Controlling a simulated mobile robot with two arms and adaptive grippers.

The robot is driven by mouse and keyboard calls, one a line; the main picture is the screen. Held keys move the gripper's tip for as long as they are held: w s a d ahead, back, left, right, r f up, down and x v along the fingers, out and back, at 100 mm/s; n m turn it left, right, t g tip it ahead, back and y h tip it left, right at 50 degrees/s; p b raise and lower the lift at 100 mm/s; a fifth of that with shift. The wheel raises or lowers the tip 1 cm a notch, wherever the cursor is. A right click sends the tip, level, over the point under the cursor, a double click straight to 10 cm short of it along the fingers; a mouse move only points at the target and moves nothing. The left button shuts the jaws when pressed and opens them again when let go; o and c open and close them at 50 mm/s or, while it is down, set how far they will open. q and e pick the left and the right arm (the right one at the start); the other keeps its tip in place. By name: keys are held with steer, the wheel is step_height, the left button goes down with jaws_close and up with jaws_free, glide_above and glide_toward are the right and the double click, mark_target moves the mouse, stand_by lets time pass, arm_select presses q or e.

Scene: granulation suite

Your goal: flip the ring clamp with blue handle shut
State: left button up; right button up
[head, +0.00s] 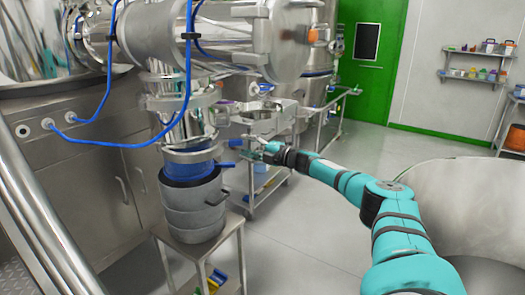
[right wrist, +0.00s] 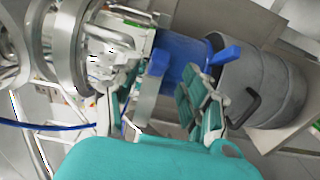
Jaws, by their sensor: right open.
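A short blue handle (head: 225,164) sticks out to the right beside the blue band (head: 187,166) between the steel outlet and the grey drum. My right gripper (head: 252,155) is just right of the handle, apart from the drum. Its fingers (right wrist: 157,88) are spread, with nothing seen held. My left gripper is not in view.
The grey drum (head: 192,210) stands on a small steel stand (head: 230,228). Blue hoses (head: 120,146) hang at the left. A large steel vessel (head: 265,45) is overhead. A steel cart (head: 268,195) is behind my gripper.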

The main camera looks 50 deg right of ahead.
steer(key=s, duration=0.6)
steer(key=shift+s+d+r, duration=0.15)
steer(key=shift+s+d, duration=0.15)
steer(key=shift+d, duration=0.1)
